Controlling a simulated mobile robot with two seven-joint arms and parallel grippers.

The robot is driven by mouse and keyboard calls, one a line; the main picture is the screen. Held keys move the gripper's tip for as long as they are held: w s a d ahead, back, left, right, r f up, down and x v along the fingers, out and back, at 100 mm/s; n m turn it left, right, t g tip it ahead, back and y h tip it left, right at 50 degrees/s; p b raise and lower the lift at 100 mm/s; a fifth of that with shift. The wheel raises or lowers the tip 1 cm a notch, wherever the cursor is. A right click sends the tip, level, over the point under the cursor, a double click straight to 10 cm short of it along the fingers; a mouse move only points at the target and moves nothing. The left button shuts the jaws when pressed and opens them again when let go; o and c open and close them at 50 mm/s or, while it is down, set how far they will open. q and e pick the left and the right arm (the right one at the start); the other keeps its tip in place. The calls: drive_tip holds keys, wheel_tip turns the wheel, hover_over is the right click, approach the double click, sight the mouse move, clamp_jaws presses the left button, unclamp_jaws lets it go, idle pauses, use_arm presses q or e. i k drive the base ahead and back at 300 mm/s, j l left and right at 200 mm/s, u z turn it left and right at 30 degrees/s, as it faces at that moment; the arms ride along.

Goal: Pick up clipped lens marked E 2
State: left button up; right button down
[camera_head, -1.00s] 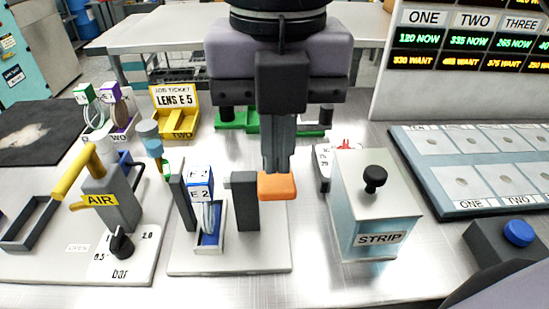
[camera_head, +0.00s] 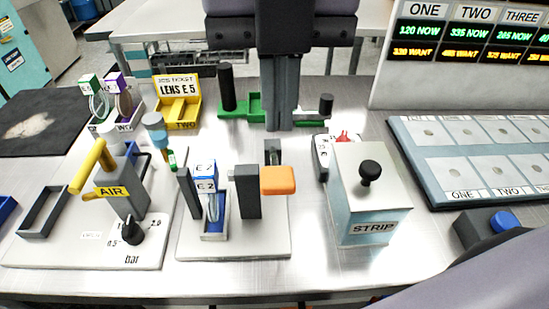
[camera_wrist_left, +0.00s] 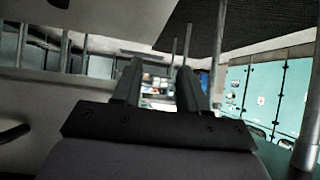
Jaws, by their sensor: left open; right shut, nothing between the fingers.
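The clipped lens marked E 2 (camera_head: 206,184) stands upright in a blue-lined tray (camera_head: 215,233) on a white base plate. Its clip is blue and white, with the clear lens below. A dark post stands at each side, and the right one (camera_head: 247,192) bears an orange handle (camera_head: 278,180). My right gripper (camera_head: 280,127) is shut and empty, pointing down behind the orange handle, near a green fixture. My left gripper (camera_wrist_left: 156,85) shows only in the left wrist view, where its two fingers are apart with nothing between them.
An air valve with a yellow lever (camera_head: 92,168) stands left of the fixture. A STRIP box (camera_head: 368,205) with a black knob stands to the right. Behind are lenses with green and purple clips (camera_head: 113,84), a yellow job ticket stand (camera_head: 178,108) and the green fixture (camera_head: 254,106).

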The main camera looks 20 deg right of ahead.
sight(205, 177)
drive_tip(key=k, duration=1)
